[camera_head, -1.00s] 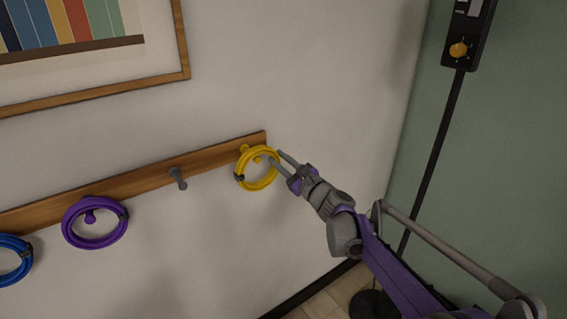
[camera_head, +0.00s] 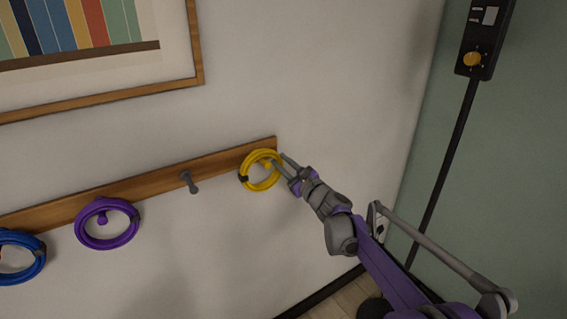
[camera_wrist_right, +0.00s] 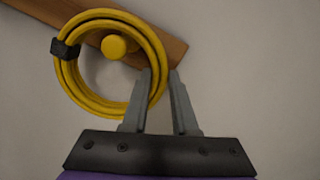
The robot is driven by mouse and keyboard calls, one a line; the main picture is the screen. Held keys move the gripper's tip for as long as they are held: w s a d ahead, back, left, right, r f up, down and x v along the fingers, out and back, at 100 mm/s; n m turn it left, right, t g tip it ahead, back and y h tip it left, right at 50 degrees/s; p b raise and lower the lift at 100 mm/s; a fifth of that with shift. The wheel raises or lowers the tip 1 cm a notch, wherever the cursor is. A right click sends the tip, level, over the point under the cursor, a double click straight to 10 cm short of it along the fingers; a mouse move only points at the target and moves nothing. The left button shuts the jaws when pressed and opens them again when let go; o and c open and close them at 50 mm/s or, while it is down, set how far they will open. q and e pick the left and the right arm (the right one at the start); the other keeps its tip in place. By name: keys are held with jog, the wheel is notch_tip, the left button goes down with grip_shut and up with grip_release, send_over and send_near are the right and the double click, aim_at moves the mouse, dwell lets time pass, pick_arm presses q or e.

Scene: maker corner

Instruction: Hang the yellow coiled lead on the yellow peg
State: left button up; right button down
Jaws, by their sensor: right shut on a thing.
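The yellow coiled lead (camera_head: 245,181) is a ring with a black tie, close against the wall rail at its right end. In the right wrist view the lead (camera_wrist_right: 72,84) encircles the round head of the yellow peg (camera_wrist_right: 115,46), which shows inside the upper part of the ring. Whether the ring is fully over the peg in depth I cannot tell. My right gripper (camera_head: 279,161) is shut on the lead's right side, with its two fingers (camera_wrist_right: 163,88) on either side of the cord. My left gripper is not in view.
The wooden rail (camera_head: 140,187) also bears a bare grey peg (camera_head: 188,181), a purple coil (camera_head: 80,232) on its peg and a blue coil (camera_head: 38,266). A framed picture (camera_head: 200,60) hangs above. A black device on a pole (camera_head: 478,45) stands at right.

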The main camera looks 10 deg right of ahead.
dwell(0.4)
jog(key=c, duration=0.6)
grip_release()
jog(key=shift+s, duration=0.1)
